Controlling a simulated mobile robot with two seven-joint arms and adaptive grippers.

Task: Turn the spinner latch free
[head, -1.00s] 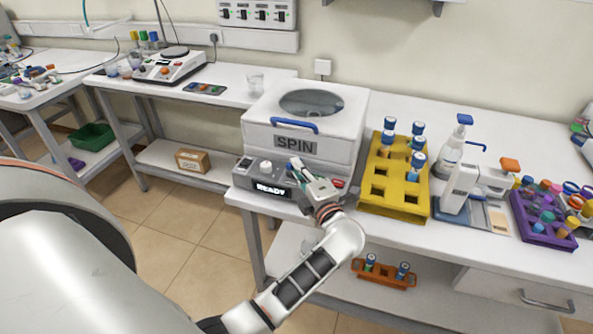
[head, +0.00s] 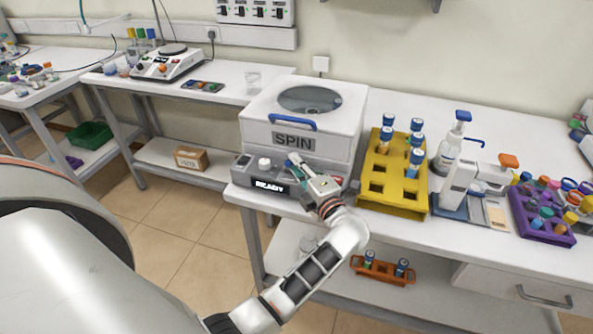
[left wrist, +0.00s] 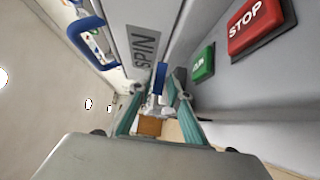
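The spinner (head: 345,105) is a white box marked SPIN, with a round window in its lid and a blue lid handle (head: 292,122). Its latch is a small blue piece at the front, seen between my fingertips in the left wrist view (left wrist: 160,78). My left gripper (head: 298,165) is at the spinner's front, above the control panel. Its teal fingers converge and appear shut on the latch, partly hiding it. The lid looks closed. The panel display (head: 270,186) reads READY. My right gripper is not in view.
The red STOP button (left wrist: 256,22) and green button (left wrist: 203,64) are close beside my left fingers. A yellow rack (head: 395,204) with blue-capped tubes stands right of the spinner. A pump bottle (head: 452,150) and purple rack (head: 540,232) are farther right.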

